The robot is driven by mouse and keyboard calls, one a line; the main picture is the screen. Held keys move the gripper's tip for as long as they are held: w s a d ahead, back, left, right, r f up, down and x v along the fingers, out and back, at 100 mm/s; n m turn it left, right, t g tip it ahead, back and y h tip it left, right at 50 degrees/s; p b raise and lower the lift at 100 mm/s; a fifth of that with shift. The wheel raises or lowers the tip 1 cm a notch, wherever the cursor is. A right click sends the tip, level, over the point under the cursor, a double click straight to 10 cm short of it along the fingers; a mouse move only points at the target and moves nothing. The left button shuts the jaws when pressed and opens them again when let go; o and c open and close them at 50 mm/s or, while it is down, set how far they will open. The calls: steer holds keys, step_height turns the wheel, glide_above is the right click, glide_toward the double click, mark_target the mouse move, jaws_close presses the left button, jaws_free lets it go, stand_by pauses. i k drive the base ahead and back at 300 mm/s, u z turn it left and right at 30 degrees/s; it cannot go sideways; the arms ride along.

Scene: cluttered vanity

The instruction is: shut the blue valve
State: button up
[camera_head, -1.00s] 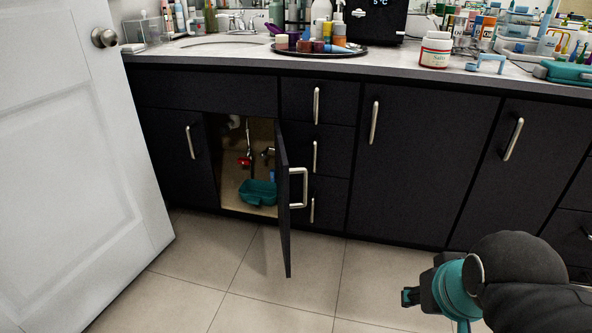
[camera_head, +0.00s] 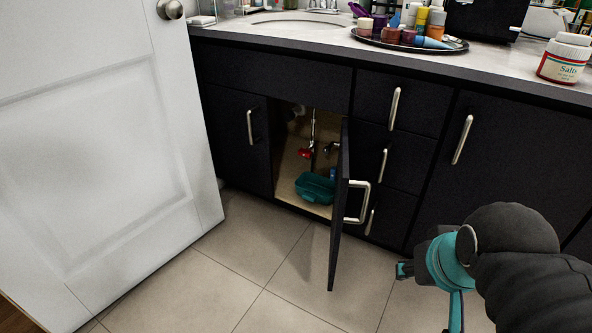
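The cabinet under the sink (camera_head: 290,185) stands open. Inside, a red valve handle (camera_head: 304,153) shows on the plumbing near a vertical pipe. A small blue patch (camera_head: 333,174) shows low, beside the open door's edge; I cannot tell whether it is the blue valve, and the door may hide part of it. My gripper (camera_head: 405,270) is at the lower right, outside the cabinet, right of the open door and apart from it. Its fingers are small and seen from behind, so I cannot tell whether they are open. I see nothing held in it.
The open cabinet door (camera_head: 339,215) sticks out into the room, with its handle (camera_head: 358,203) towards my arm. A teal bin (camera_head: 314,188) sits on the cabinet floor. A white door (camera_head: 110,150) stands on the left. The tiled floor (camera_head: 255,240) in front is clear.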

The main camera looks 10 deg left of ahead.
mark_target(334, 169)
steer(key=u, duration=0.05)
steer(key=i, duration=0.15)
steer(key=u, duration=0.1)
steer(key=k, duration=0.5)
steer(key=u, duration=1.35)
steer(key=i, duration=1)
steer(key=z, duration=1.7)
